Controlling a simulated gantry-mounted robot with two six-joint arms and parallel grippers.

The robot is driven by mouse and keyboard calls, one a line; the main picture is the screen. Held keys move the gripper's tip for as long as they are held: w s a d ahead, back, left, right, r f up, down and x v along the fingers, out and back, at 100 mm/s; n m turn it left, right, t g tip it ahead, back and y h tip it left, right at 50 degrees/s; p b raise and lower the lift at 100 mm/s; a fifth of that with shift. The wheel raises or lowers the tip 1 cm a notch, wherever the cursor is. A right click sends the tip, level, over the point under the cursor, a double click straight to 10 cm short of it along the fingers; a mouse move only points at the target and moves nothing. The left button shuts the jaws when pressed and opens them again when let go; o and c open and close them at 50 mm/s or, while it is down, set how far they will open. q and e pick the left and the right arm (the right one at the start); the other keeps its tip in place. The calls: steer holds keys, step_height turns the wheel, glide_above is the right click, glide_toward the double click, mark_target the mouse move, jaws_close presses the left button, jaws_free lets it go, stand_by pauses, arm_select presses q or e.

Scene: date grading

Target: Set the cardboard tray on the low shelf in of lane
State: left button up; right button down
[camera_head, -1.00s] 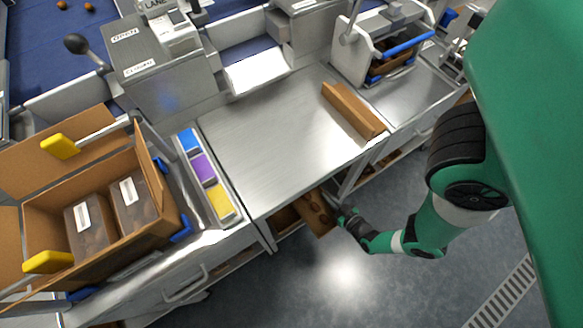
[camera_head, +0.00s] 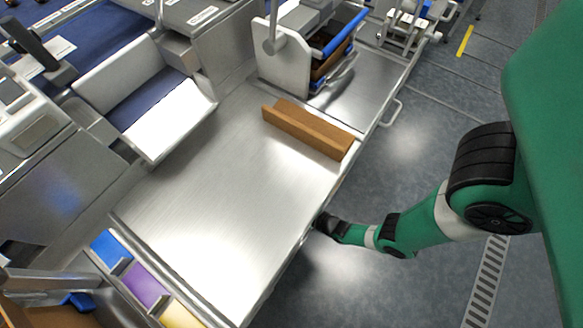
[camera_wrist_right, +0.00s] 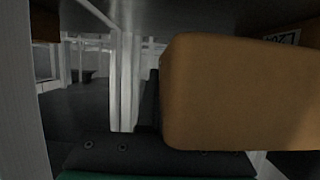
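The cardboard tray (camera_wrist_right: 240,95) fills the right half of the right wrist view, very close, with a printed label partly showing behind it. In the head view it is hidden under the steel table. My right gripper (camera_head: 322,222) is at the table's front edge, its tip going under the tabletop. In the wrist view one dark finger stands against the tray's left end; the tray hides the other, and the gripper appears shut on it. The low shelf under the table is dark and mostly hidden; how the tray rests cannot be told. My left gripper is out of view.
A pale upright post (camera_wrist_right: 125,80) stands left of the tray under the table. The steel tabletop (camera_head: 220,190) is mostly clear, with a brown angled piece (camera_head: 305,128) on it. Open floor lies right.

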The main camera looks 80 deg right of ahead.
steer(key=shift+f, duration=0.25)
steer(key=f+b, duration=0.2)
steer(key=w+f+b, duration=0.1)
steer(key=f+b, duration=0.1)
steer(key=shift+d, duration=0.35)
steer(key=shift+s+a, duration=0.2)
steer(key=shift+s, duration=0.2)
steer(key=c, duration=1.4)
jaws_free()
steer(key=o, duration=0.3)
steer(key=shift+w+d+r, duration=0.1)
steer(key=shift+w, duration=0.1)
steer(key=shift+s, duration=0.1)
